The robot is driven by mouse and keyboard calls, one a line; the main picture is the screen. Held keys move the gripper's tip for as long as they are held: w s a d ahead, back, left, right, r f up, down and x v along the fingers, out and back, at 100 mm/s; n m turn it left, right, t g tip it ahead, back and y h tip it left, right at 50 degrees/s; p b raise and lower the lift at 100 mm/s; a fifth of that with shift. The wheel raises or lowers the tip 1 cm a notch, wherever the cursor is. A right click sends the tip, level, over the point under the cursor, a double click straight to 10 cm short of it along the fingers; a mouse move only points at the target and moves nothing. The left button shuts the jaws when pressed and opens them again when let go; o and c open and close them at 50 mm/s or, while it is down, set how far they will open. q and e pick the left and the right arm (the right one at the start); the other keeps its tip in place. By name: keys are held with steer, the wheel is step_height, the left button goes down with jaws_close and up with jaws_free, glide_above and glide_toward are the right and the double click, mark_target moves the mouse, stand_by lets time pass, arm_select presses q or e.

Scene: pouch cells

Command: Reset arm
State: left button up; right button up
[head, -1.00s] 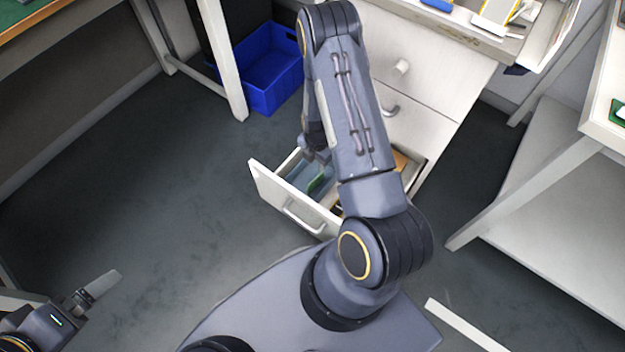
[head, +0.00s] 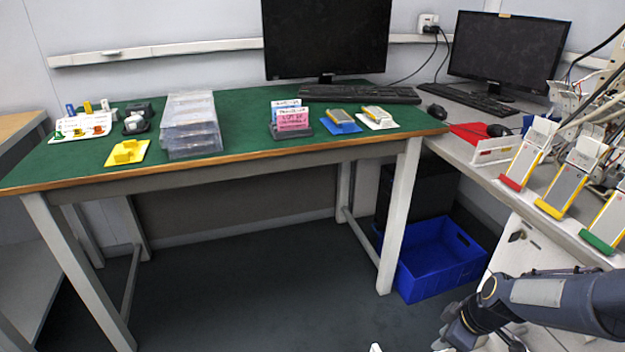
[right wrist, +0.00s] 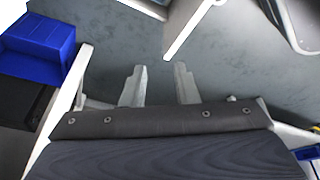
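My right arm comes in at the lower right of the head view, and its gripper (head: 440,343) is at the bottom edge, partly cut off. In the right wrist view the two pale fingers (right wrist: 160,84) stand apart with nothing between them and grey floor behind. My left gripper is not in view.
A green-topped bench (head: 240,150) with several items stands ahead. A blue bin (head: 435,262) sits on the floor beside it and shows in the wrist view (right wrist: 38,40). A white desk (head: 475,172) with pouch-cell holders (head: 563,190) is near my right arm. Floor under the bench is clear.

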steer(key=s+a+r+m+t, duration=0.1)
steer(key=s+a+r+m, duration=0.25)
steer(key=s+r, duration=0.2)
steer(key=s+a+r+m+t+y, duration=0.1)
steer(key=s+a+r+m, duration=0.1)
steer(key=s+r+m, duration=0.3)
steer(key=s+a+r+m+t, duration=0.1)
steer(key=s+a+r+m, duration=0.25)
steer(key=s, duration=0.35)
arm_select(q)
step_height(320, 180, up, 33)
steer(key=p, duration=3.3)
arm_select(e)
step_height(320, 180, up, 33)
steer(key=shift+d+n, duration=0.2)
steer(key=shift+n, duration=0.2)
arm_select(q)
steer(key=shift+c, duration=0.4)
